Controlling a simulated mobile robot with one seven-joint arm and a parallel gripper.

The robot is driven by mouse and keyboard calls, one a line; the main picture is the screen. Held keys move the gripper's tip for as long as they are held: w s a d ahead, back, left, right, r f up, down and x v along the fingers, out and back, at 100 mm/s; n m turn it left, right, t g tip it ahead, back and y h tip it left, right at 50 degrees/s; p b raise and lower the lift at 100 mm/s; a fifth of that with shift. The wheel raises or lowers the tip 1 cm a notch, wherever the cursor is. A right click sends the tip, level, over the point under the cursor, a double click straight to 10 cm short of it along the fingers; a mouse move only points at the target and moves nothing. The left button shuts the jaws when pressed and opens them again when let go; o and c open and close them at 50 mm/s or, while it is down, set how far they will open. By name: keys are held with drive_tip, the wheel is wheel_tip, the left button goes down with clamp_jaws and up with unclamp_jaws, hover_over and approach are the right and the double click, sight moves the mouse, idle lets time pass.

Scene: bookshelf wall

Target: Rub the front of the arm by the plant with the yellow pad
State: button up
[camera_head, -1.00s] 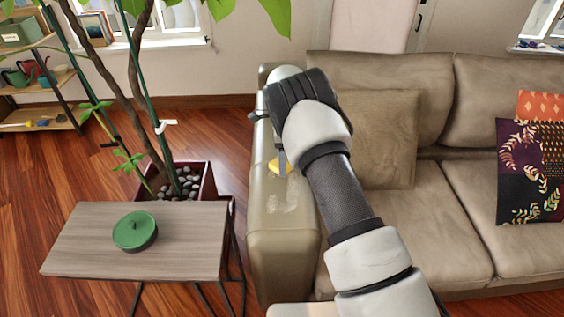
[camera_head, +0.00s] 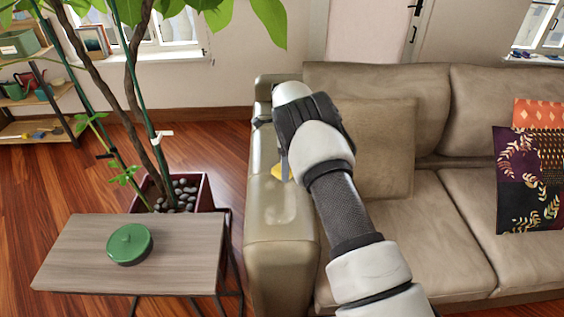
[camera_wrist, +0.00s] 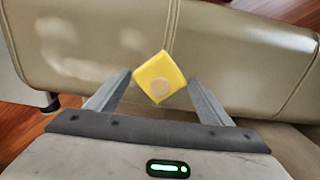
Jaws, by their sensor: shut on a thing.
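The sofa arm by the plant (camera_head: 282,238) is beige and leather-like. A pale patch shows on its top towards the front. The yellow pad (camera_head: 279,172) is mostly hidden by my arm in the head view, over the top of the sofa arm. The wrist view shows the pad (camera_wrist: 157,72) as a small yellow block with a round tan spot, between both fingers. My gripper (camera_wrist: 160,80) is shut on it, above the sofa arm's leather (camera_wrist: 85,45). I cannot tell whether the pad touches the leather. The potted plant (camera_head: 150,170) stands left of the sofa arm.
A small side table (camera_head: 180,250) with a round green lidded tin (camera_head: 130,244) stands left of the sofa arm's front. A beige cushion (camera_head: 385,150) lies right of my arm. A patterned cushion (camera_head: 530,165) is further right.

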drive_tip(key=shift+s+f+p, duration=0.2)
drive_tip(key=shift+s+p, duration=0.15)
drive_tip(key=shift+s, duration=1.45)
drive_tip(key=shift+s+r+p, duration=0.15)
drive_tip(key=shift+s+p, duration=0.4)
drive_tip(key=shift+s, duration=1.55)
drive_tip(key=shift+s+r+p, duration=0.1)
drive_tip(key=shift+s+p, duration=0.4)
drive_tip(key=shift+s, duration=1.55)
drive_tip(key=p, duration=0.1)
hover_over(287, 226)
drive_tip(key=w, duration=0.3)
drive_tip(key=shift+w+f, duration=0.1)
drive_tip(key=shift+w, duration=0.1)
drive_tip(key=shift+s+p, duration=0.35)
drive_tip(key=shift+s, duration=1.4)
wheel_tip(287, 226, up, 6)
drive_tip(key=p, duration=0.5)
drive_tip(key=shift+r, duration=0.25)
wheel_tip(287, 226, up, 3)
drive_tip(key=p, duration=0.2)
drive_tip(key=shift+f+p, duration=0.1)
drive_tip(key=shift+p, duration=0.2)
